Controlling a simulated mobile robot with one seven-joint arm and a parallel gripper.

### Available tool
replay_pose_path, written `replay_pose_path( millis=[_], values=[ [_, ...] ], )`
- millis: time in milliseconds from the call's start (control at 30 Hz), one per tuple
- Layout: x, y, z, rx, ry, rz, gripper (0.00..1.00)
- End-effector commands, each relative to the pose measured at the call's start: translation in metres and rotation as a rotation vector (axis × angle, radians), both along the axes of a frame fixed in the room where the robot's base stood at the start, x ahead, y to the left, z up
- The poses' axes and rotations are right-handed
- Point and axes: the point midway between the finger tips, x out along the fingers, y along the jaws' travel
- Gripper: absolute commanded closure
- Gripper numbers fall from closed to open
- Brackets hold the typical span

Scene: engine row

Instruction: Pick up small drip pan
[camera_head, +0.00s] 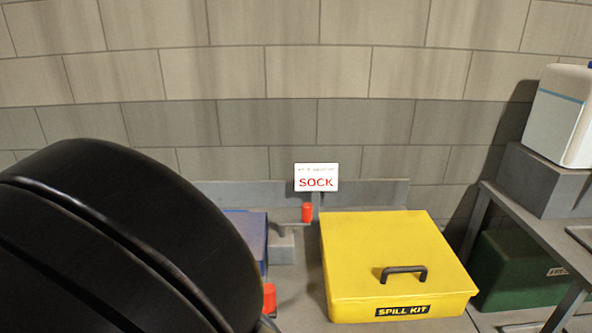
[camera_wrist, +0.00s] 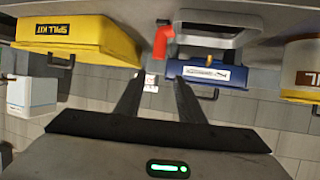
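I cannot identify the small drip pan for certain. A grey, rounded shallow shape with a raised rim (camera_wrist: 238,37) lies beside the blue case in the wrist view and may be a pan. A dark flat piece (camera_head: 582,236) on the bench at the right edge of the head view is cut off. My gripper (camera_wrist: 157,82) shows in the wrist view with its two dark fingers apart and nothing between them. The grey shape is beyond the fingertips, up and to the right in that view. My gripper is not visible in the head view.
A blue case (camera_wrist: 212,75), red pieces (camera_head: 307,212) and a SOCK sign (camera_head: 316,178) are near the wall. A bench (camera_head: 532,217) stands right, with a green box (camera_head: 512,275) below. A large black rounded form blocks the left.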

Motion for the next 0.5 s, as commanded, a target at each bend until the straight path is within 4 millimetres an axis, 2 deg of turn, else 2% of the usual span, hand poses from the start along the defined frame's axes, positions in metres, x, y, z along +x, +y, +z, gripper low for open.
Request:
replay_pose_path(
  millis=[167, 500],
  values=[
    [0.017, -0.005, -0.009, -0.008, -0.008, -0.006, 0.65],
    [0.084, -0.018, -0.038, -0.008, -0.007, -0.006, 0.65]
  ],
)
